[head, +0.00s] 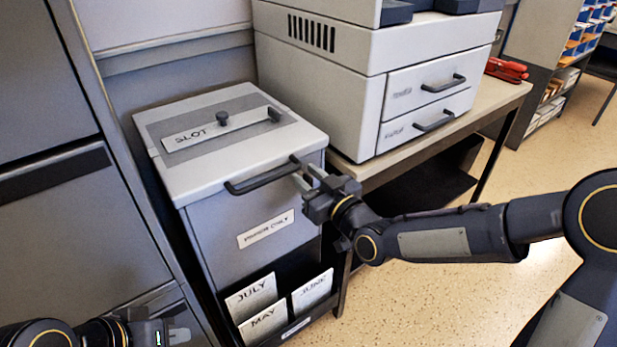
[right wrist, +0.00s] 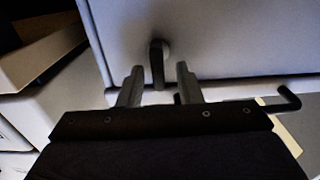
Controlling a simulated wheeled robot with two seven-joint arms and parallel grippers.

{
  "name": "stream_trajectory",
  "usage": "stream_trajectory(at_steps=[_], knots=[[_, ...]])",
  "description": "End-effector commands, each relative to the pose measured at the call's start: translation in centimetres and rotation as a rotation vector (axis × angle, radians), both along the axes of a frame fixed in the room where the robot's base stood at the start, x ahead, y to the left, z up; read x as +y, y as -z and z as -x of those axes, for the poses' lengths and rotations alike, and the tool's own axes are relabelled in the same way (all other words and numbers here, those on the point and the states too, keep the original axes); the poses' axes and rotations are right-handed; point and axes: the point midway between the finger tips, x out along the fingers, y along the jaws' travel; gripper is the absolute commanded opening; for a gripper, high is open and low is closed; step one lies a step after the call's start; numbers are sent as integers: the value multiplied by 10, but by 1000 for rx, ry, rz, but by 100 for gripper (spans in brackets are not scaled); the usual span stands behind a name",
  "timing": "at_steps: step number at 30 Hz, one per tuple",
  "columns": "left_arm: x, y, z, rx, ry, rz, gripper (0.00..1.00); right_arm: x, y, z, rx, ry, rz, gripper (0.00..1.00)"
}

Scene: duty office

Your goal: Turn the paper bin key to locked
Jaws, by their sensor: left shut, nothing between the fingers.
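The paper bin (head: 225,205) is a grey box with a pale lid (head: 180,185), a dark front handle (head: 262,177) and a white front label. My right gripper (head: 305,175) is at the bin's upper right front, just right of the handle. In the right wrist view my right gripper (right wrist: 160,72) is open. A small dark upright piece, likely the key (right wrist: 157,62), shows between its fingertips, with gaps on both sides. In the head view the key is not visible, probably hidden by the gripper. My left gripper (head: 172,336) is shut and empty at the lower left.
A printer (head: 330,85) with two drawers stands on a table (head: 480,112) right of the bin. Grey cabinets (head: 50,210) stand at the left. Cards reading JULY (head: 251,297), MAY and JUNE stand low at the bin's front. Open floor lies at the right.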

Motion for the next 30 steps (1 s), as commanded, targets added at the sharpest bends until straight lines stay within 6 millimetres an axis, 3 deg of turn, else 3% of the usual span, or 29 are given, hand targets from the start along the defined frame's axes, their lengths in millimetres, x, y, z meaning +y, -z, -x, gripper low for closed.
stream_trajectory(at_steps=[2,9,21,30], knots=[[0,0,0,0,0,0,0,0,0,0,0,0,0,30],[0,0,0,0,0,0,0,0,0,0,1,0,1,0],[0,4,0,0,0,0,0,-1,2,0,25,1,-30,0],[0,18,0,0,0,0,0,-5,4,-2,135,2,-184,0]])
